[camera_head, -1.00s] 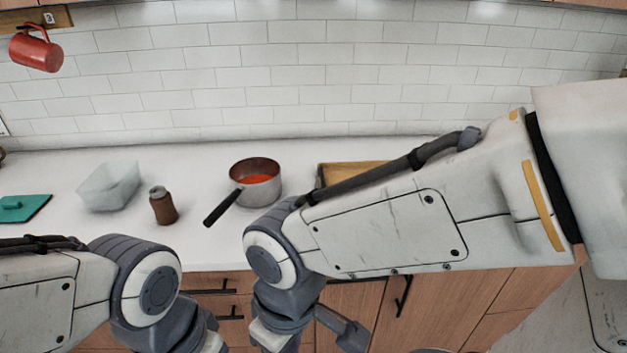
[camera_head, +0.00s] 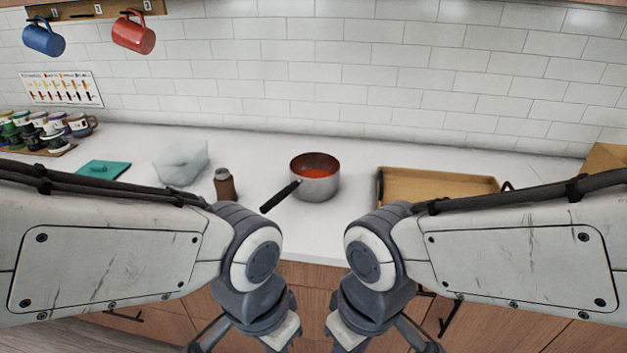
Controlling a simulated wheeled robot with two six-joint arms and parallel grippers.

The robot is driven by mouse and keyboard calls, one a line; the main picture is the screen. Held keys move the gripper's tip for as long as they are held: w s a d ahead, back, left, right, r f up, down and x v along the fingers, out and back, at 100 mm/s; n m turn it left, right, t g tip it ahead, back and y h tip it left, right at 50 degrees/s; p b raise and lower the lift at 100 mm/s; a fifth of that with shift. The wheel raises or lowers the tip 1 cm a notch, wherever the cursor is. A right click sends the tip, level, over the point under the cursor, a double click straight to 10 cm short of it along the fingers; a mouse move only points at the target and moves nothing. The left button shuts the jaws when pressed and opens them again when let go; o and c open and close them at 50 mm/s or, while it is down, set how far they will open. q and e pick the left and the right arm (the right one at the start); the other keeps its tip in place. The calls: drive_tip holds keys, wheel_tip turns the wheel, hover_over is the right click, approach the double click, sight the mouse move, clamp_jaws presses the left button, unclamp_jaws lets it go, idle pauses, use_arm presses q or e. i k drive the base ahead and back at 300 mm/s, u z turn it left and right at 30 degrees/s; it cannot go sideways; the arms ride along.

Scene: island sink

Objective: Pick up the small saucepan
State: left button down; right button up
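The small saucepan (camera_head: 318,186) stands upright on the white counter, near the middle of the view. It is metal with something red inside. Its black handle (camera_head: 280,196) points to the front left. My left arm and my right arm both reach in at the front, below the counter edge, and their wrists are close together in front of the saucepan. The fingers of both grippers are cut off or hidden at the bottom of the view. Neither arm touches the saucepan.
A brown jar (camera_head: 225,185) and a clear plastic container (camera_head: 181,163) stand left of the saucepan. A wooden tray (camera_head: 435,186) lies to its right. A teal board (camera_head: 104,170) and several cups (camera_head: 80,125) are farther left. Red (camera_head: 133,34) and blue (camera_head: 43,39) mugs hang above.

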sight(315, 175)
drive_tip(key=u, duration=3.1)
drive_tip(key=k, duration=1.75)
drive_tip(key=z, duration=1.7)
drive_tip(key=i, duration=0.5)
